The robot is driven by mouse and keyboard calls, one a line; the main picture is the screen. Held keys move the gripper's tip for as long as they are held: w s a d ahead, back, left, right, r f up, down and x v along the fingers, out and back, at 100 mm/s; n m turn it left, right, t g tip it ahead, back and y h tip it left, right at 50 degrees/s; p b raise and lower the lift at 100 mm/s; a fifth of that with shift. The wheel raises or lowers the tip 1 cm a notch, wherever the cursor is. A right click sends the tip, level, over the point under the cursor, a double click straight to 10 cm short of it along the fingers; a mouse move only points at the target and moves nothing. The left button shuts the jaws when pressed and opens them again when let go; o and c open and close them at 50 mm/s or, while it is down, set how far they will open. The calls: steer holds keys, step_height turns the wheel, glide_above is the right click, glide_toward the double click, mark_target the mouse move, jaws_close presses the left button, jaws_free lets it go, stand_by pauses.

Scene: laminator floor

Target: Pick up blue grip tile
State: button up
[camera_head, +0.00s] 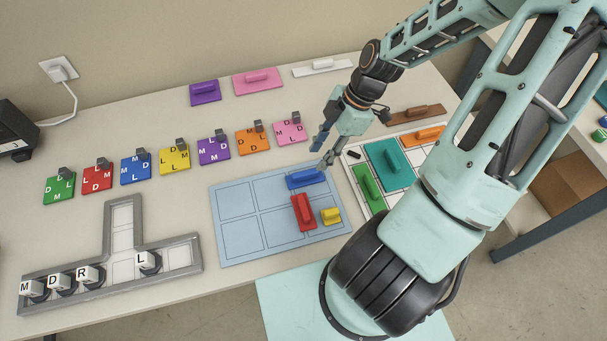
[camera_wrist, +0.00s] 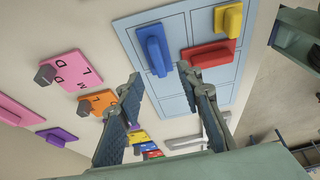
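The blue grip tile (camera_head: 305,182), a flat plate with a raised bar, lies on the light blue gridded board (camera_head: 238,240) near its back right corner. In the wrist view the blue grip tile (camera_wrist: 154,48) shows beyond the fingertips, its bar pointing roughly toward them. My gripper (camera_head: 323,157) hangs just behind the tile in the head view. In the wrist view my gripper (camera_wrist: 160,80) has its two fingers spread, with nothing between them. It is apart from the tile.
A red grip tile (camera_head: 303,212) and a yellow one (camera_head: 331,216) lie in front of the blue tile. A white board (camera_head: 351,174) with green, teal and orange grip tiles is at right. Lettered tiles stand in a row at left, behind a grey T-shaped tray (camera_head: 112,280).

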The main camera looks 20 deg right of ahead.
mark_target(306, 172)
steer(key=x, duration=0.8)
steer(key=shift+w+a+f, duration=0.2)
jaws_close()
